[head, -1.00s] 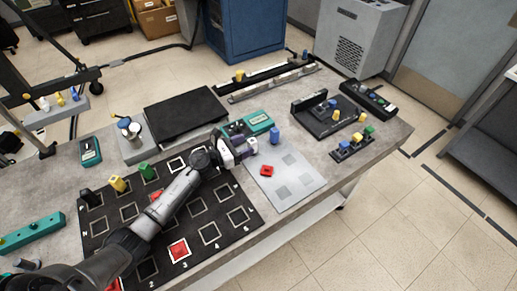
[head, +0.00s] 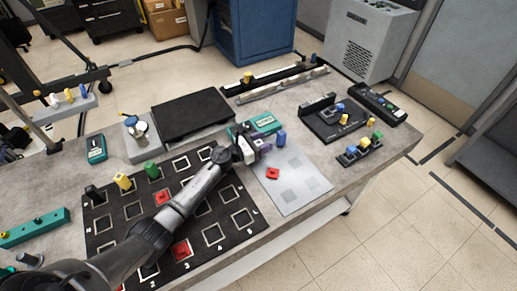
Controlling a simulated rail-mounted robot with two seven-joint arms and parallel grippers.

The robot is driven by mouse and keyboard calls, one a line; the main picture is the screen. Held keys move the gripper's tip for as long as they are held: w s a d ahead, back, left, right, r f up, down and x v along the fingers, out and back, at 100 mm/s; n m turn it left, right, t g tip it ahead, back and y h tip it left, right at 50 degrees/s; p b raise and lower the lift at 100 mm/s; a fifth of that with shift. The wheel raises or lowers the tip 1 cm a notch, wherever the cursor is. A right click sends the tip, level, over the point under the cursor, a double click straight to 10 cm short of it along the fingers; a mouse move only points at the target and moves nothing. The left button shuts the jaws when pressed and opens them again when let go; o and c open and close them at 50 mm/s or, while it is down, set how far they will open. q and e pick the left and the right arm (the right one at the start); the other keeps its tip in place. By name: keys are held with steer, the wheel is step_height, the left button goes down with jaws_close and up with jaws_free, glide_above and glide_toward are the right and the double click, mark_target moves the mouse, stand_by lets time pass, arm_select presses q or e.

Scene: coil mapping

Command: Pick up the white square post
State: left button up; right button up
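No separate white square post shows clearly there; the gripper's own white and dark parts cover that spot. I cannot tell whether the fingers are open or shut, or whether anything is between them. A blue post (head: 281,139) stands just right of the gripper. A small white post (head: 56,100) stands on a grey block at the far left. My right gripper is not in view.
A red piece (head: 273,173) lies on the grey sheet (head: 300,200). The teal device (head: 264,122) is close behind the gripper. Yellow (head: 122,181) and green (head: 151,169) posts stand on the mat's far left. The sheet's right part is clear.

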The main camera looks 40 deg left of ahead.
arm_select(q)
steer(key=c, duration=0.9)
